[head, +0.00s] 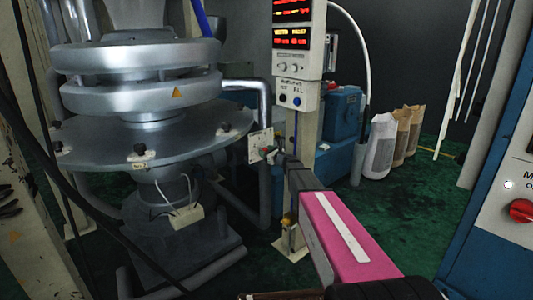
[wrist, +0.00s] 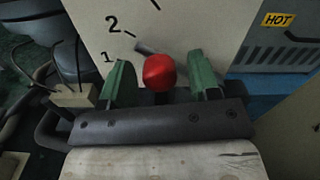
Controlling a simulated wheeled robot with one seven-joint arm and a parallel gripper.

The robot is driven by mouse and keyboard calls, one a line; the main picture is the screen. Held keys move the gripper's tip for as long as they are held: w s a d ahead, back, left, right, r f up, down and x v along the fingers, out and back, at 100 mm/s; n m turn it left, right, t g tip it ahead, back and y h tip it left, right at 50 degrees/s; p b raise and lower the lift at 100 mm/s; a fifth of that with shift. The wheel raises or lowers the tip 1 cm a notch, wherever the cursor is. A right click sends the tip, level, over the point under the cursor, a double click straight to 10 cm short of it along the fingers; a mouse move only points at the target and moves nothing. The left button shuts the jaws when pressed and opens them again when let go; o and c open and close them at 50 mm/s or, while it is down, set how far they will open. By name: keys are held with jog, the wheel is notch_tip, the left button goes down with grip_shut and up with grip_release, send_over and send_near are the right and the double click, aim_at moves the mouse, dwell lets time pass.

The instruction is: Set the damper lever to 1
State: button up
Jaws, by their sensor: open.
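The damper lever has a red knob (wrist: 160,70) and a short grey shaft (wrist: 146,48) in the wrist view. It stands in front of a pale dial plate (wrist: 200,25) with black marks, "2" and "1" at the left. The shaft's visible end lies near the 2 mark, on the side towards 1; its exact reading is unclear. My gripper (wrist: 162,80) is open, with one green finger on each side of the knob and visible gaps between.
A large grey machine with a round flange (head: 150,140) stands left of the plate. A post with a control panel (head: 293,60) rises behind my arm. Blue equipment (head: 343,112) and several sacks (head: 380,145) stand behind. A blue cabinet (head: 490,200) is at the right.

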grip_shut()
jog(key=n, duration=0.1)
jog(key=f+n, duration=0.1)
jog(key=a+f+n, duration=0.1)
jog(key=shift+s+f+n, duration=0.2)
jog(key=shift+s+n, duration=0.1)
jog(key=shift+s, duration=0.05)
grip_release()
jog(key=shift+s, duration=0.1)
